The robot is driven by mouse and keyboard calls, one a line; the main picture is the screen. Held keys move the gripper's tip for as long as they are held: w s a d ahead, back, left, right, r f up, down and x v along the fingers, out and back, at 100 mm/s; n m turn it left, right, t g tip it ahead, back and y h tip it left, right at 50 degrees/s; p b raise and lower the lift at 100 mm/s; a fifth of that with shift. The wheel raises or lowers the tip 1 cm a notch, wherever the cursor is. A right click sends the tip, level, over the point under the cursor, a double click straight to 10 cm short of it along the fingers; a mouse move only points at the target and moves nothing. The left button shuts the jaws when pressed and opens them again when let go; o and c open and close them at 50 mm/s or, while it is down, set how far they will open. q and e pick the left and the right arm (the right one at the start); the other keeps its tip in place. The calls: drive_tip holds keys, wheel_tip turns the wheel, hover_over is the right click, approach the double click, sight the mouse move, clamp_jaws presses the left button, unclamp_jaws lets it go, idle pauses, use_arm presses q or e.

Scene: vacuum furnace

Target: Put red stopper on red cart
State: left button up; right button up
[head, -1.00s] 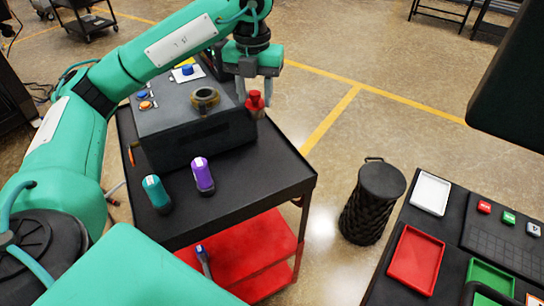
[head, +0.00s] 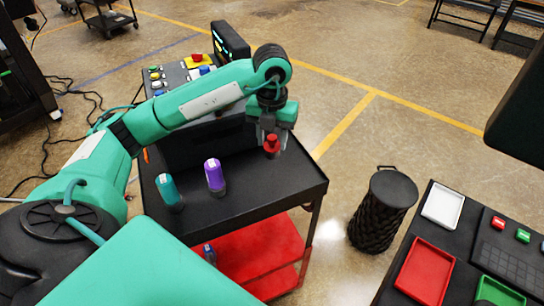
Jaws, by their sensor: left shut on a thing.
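The red stopper (head: 272,145) hangs between the fingers of my left gripper (head: 271,138), which is shut on it. It is over the right part of the cart's black top (head: 262,190); I cannot tell whether its lower end touches the top. The cart has a red lower shelf (head: 262,252). My right gripper is not in view.
A teal bottle (head: 168,190) and a purple bottle (head: 214,175) stand on the cart top, left of the stopper. A control box with buttons (head: 176,76) is behind my arm. A black woven bin (head: 382,208) and a table with trays (head: 425,272) are at right.

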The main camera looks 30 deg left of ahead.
sight(272, 146)
use_arm(q)
wheel_tip(272, 146, down, 3)
drive_tip(key=shift+r+p, duration=0.1)
drive_tip(key=shift+p, duration=0.2)
drive_tip(key=shift+f, duration=0.6)
wheel_tip(272, 146, down, 4)
drive_tip(key=shift+r+p, duration=0.25)
drive_tip(key=shift+p, duration=0.3)
drive_tip(key=shift+f, duration=0.1)
drive_tip(key=o, duration=1.1)
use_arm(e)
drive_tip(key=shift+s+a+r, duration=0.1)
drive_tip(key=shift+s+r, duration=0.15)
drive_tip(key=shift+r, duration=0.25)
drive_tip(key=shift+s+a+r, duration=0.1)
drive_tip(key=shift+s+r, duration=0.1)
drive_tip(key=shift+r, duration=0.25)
